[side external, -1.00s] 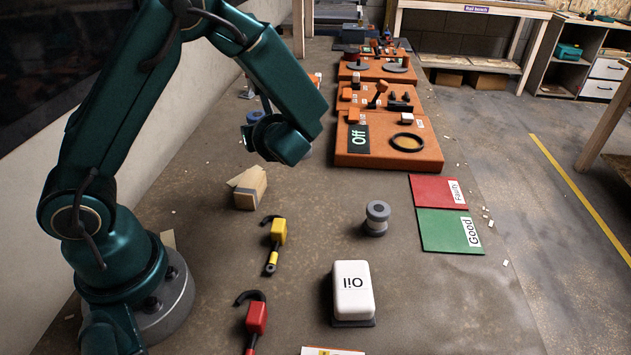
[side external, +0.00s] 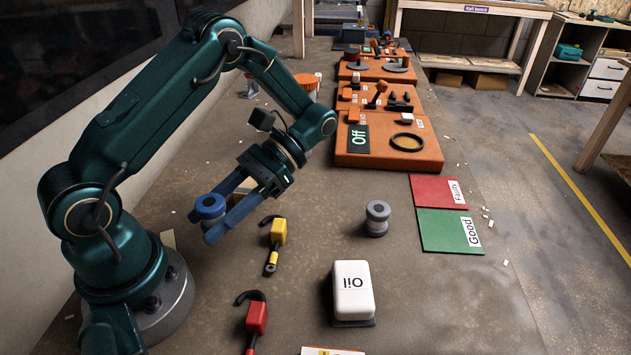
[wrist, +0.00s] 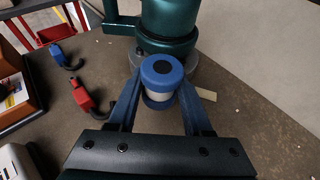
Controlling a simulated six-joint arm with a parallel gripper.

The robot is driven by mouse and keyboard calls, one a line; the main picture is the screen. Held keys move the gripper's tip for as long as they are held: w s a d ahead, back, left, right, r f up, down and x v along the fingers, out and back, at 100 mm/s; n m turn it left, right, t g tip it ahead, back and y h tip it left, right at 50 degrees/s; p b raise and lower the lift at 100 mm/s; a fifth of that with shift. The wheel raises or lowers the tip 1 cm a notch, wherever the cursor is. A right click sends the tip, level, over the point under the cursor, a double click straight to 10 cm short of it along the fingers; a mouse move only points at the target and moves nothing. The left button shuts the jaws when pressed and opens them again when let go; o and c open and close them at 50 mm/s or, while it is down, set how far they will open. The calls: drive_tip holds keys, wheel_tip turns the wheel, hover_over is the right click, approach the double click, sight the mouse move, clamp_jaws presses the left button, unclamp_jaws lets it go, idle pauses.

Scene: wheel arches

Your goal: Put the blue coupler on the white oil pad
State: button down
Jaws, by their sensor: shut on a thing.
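My gripper (side external: 222,213) is shut on the blue coupler (side external: 209,206), a spool with blue ends and a pale middle. It is held above the table, left of the yellow padlock. In the wrist view the coupler (wrist: 161,74) sits between the two blue fingers, with my base behind it. The white oil pad (side external: 353,291), a white block marked "Oil" on a dark base, stands on the table at the front, to the right of and apart from my gripper. A white shape at the wrist view's lower left may be the pad.
A grey coupler (side external: 377,218) stands behind the pad. Red (side external: 438,190) and green (side external: 450,231) plates lie at right. A cardboard box is partly hidden behind my gripper.

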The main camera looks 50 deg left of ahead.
drive_tip(key=w+d+r+n+t+h, duration=0.3)
drive_tip(key=w+d+n+h, duration=0.1)
drive_tip(key=d+n+h, duration=0.35)
drive_tip(key=w+d+r+n+t+h, duration=0.1)
drive_tip(key=w+r+n+t+h, duration=0.2)
drive_tip(key=w+n+h, duration=0.15)
drive_tip(key=n+t, duration=0.2)
drive_tip(key=t, duration=0.1)
hover_over(353, 284)
drive_tip(key=shift+h, duration=0.3)
wheel_tip(353, 284, down, 6)
drive_tip(key=shift+a+r, duration=0.1)
drive_tip(key=shift+r, duration=0.15)
drive_tip(key=shift+f, duration=2.05)
drive_tip(key=shift+f, duration=0.1)
drive_tip(key=shift+c, duration=1.6)
unclamp_jaws()
